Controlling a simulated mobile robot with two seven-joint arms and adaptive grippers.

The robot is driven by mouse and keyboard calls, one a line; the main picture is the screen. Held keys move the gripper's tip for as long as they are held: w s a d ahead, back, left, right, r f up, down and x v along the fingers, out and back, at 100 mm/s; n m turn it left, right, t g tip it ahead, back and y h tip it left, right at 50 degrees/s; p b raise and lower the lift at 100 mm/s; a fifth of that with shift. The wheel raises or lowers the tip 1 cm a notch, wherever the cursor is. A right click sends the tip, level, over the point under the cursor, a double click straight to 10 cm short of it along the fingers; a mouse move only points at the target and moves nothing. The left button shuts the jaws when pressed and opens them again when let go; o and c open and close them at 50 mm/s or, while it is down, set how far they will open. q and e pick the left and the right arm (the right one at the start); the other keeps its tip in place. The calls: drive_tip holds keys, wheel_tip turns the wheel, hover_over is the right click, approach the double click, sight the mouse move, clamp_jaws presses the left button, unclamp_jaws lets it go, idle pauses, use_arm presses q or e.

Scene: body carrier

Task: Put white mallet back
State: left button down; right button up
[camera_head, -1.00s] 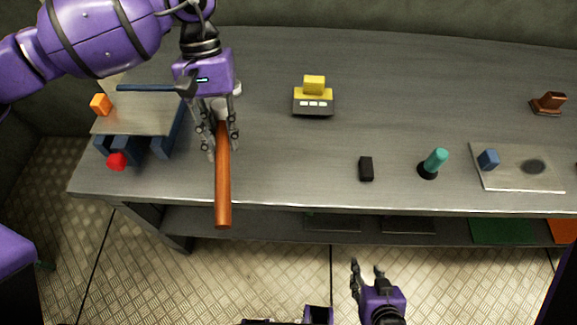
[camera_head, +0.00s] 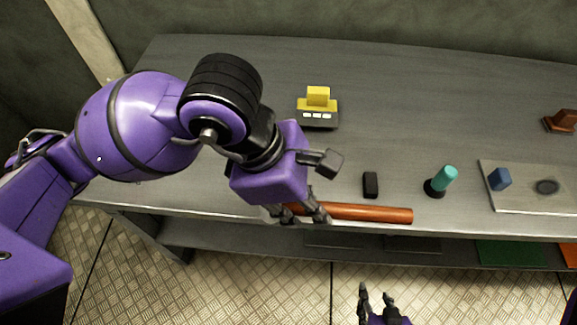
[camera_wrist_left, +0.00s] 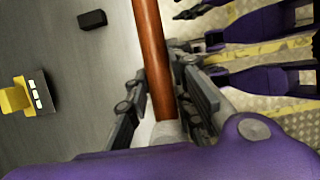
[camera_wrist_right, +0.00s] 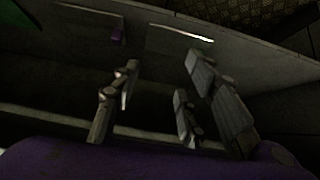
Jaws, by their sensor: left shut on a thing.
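The mallet's brown wooden handle (camera_head: 365,213) lies sideways along the bench's front edge in the head view, pointing right. My left gripper (camera_head: 303,213) is shut on the mallet near its head end. In the left wrist view the handle (camera_wrist_left: 153,55) runs up between the fingers (camera_wrist_left: 158,100). A pale part of the mallet (camera_wrist_left: 167,132) shows at the handle's base; most of the head is hidden. My right gripper (camera_head: 377,298) is low in front of the bench. Its fingers (camera_wrist_right: 160,85) are apart and empty in the right wrist view.
On the grey bench (camera_head: 230,55) stand a yellow-and-black device (camera_head: 318,108), a small black block (camera_head: 370,185), a teal-handled item (camera_head: 443,181), a plate (camera_head: 520,203) with a blue cube (camera_head: 499,179), and a brown item (camera_head: 562,121). A lower shelf (camera_head: 230,238) runs below.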

use_arm(q)
drive_tip(key=w+f, duration=0.2)
drive_tip(key=w, duration=0.2)
drive_tip(key=w+f+b, duration=0.1)
drive_tip(key=w+f, duration=0.2)
drive_tip(key=w, duration=0.1)
drive_tip(key=w+f+b, duration=0.1)
drive_tip(key=w+f, duration=0.2)
drive_tip(key=w, duration=0.1)
drive_tip(key=shift+w+a+f, duration=0.2)
drive_tip(key=shift+w+f, duration=0.05)
drive_tip(key=shift+w, duration=0.15)
drive_tip(key=shift+w+f, duration=0.55)
drive_tip(key=shift+f, duration=0.05)
wheel_tip(320, 180, down, 3)
drive_tip(key=shift+r, duration=0.1)
use_arm(e)
drive_tip(key=shift+s+d+f, duration=0.1)
drive_tip(key=shift+s+f, duration=0.3)
drive_tip(key=shift+f, duration=0.25)
drive_tip(key=shift+s+d+f, duration=0.1)
drive_tip(key=shift+s+f, duration=0.25)
drive_tip(key=shift+f, duration=0.25)
